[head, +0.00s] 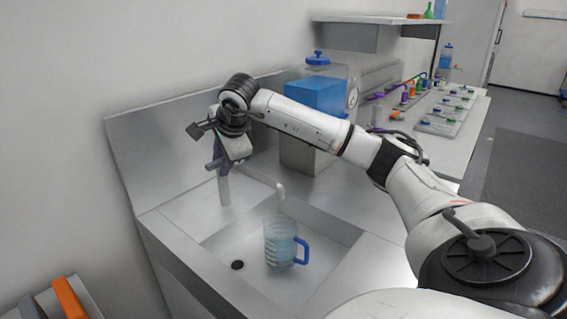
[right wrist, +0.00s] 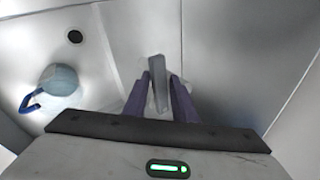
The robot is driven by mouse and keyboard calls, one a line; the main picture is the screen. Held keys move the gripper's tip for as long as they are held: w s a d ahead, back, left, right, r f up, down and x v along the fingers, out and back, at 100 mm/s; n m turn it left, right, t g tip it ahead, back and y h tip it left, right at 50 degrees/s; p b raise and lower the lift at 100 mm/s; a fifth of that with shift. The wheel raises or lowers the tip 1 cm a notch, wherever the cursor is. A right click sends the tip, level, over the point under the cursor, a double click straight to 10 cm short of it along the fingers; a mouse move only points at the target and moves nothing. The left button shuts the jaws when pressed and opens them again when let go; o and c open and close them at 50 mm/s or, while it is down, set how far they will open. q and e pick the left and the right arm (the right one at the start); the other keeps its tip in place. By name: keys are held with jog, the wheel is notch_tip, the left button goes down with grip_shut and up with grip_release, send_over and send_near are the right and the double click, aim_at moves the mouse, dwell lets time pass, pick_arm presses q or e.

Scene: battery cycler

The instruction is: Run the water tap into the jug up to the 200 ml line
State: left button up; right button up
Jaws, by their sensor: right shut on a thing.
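The clear jug (head: 279,241) with a blue handle stands upright in the sink basin, beneath the end of the spout of the tap (head: 224,188). It holds bluish water, but its level against the marks is too small to read. The jug also shows in the right wrist view (right wrist: 60,78). My right gripper (head: 216,164) is at the top of the tap. Its purple fingers (right wrist: 161,92) are shut on the grey tap lever (right wrist: 157,75), one on each side. I cannot tell whether water is running. My left gripper is out of view.
The steel sink (head: 180,215) has a dark drain (head: 237,265) left of the jug. A tank with blue contents (head: 316,95) stands behind my right arm. A bench with trays of coloured-capped items (head: 445,112) is at the right. An orange-edged object (head: 69,298) sits lower left.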

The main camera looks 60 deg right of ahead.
jog(key=shift+o, duration=1.2)
jog(key=shift+w+r, duration=0.15)
jog(key=shift+w, duration=0.05)
jog(key=v, duration=0.7)
jog(key=shift+s+r+p, duration=0.15)
jog(key=shift+r+p, duration=0.15)
jog(key=shift+p, duration=0.15)
jog(key=shift+a+f, duration=0.1)
